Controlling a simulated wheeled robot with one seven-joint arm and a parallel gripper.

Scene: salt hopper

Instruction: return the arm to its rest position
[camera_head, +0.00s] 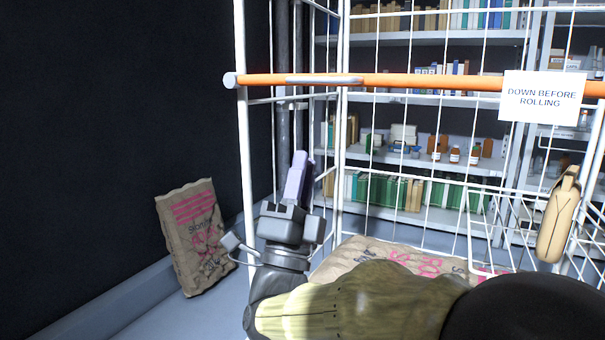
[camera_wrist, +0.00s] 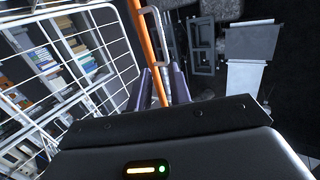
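My gripper (camera_head: 299,178) is in the head view, left of centre, with its pale purple fingers pointing up. It is below the orange bar (camera_head: 430,82) of the white wire cage cart and apart from it in that view. In the wrist view, the two dark purple fingers of my gripper (camera_wrist: 162,88) stand apart, and the orange bar (camera_wrist: 152,50) shows between and beyond them. I see nothing held. My arm reaches in from the lower right, bent at the front of the cart.
The white wire cage (camera_head: 343,130) is close beside my gripper. A sign (camera_head: 542,97) reading "DOWN BEFORE ROLLING" hangs on the bar. One paper sack (camera_head: 195,235) leans at the left wall; another sack (camera_head: 400,257) lies in the cart. Shelves (camera_head: 420,155) stand behind.

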